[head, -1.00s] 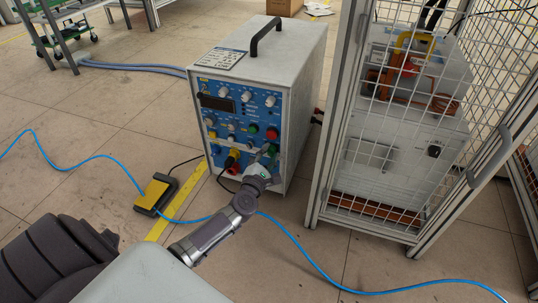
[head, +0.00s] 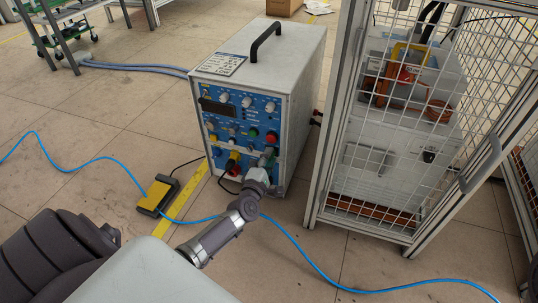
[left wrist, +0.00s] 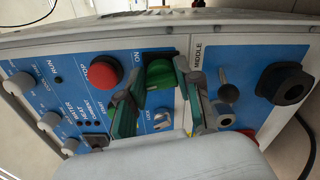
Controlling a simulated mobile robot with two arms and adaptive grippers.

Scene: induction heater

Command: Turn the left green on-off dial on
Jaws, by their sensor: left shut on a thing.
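In the head view my left gripper (head: 267,158) reaches the lower right of the panel (head: 232,121) and hides the dial. My right gripper is not in view.
A red button (left wrist: 105,72) and a silver key knob (left wrist: 161,123) are close to the fingers. A black socket (left wrist: 287,83) is on the right. A mesh cage (head: 400,130) stands right of the heater. A yellow pedal (head: 157,194) and blue cable lie on the floor.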

